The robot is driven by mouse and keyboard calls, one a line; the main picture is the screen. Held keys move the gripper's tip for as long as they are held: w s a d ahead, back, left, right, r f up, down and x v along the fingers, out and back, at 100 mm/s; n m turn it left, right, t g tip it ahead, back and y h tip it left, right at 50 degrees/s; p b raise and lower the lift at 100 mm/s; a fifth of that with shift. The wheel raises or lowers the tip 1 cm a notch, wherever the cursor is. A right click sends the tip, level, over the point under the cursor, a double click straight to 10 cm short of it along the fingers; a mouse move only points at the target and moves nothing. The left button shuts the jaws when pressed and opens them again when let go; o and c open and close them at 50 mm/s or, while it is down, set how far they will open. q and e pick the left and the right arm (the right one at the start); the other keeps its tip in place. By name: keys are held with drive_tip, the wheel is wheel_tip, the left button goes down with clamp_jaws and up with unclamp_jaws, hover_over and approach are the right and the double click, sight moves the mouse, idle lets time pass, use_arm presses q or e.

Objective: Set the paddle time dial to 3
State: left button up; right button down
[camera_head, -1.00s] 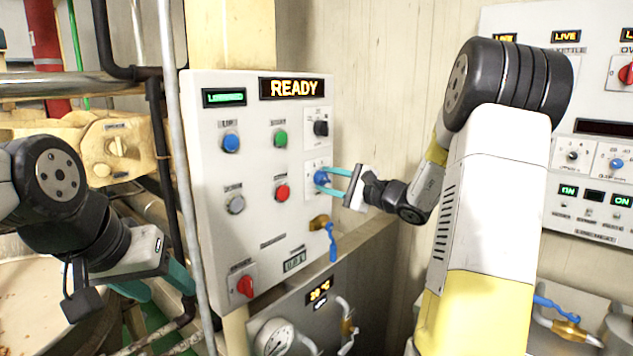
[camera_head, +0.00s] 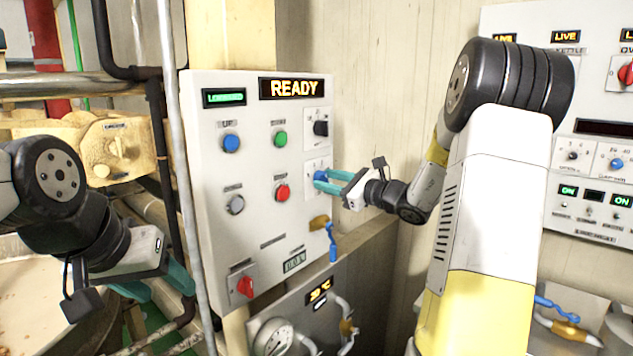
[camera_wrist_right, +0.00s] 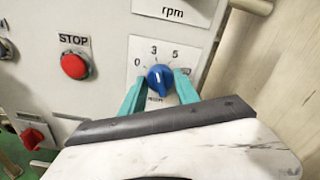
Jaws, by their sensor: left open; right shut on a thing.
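The paddle time dial is a blue knob (camera_wrist_right: 159,76) on a small white plate marked 0, 3 and 5 in the right wrist view. In the head view the knob (camera_head: 319,176) sits at the right of the white control panel (camera_head: 215,255). My right gripper (camera_head: 327,181) is shut on the knob, one teal finger on each side of it. A pale mark on the knob points up, roughly towards the 3; the exact reading is too small to tell. My left gripper (camera_head: 171,290) is open and empty at the lower left, apart from the panel.
A black knob (camera_head: 321,128) sits just above the dial. A red STOP button (camera_wrist_right: 75,66) is to its left. A blue-handled valve (camera_head: 331,240) juts out below. A grey vertical pipe (camera_head: 178,150) runs between my left gripper and the panel.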

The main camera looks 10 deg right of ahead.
idle(0.5)
drive_tip(key=c, duration=0.9)
unclamp_jaws()
drive_tip(key=v, duration=0.8)
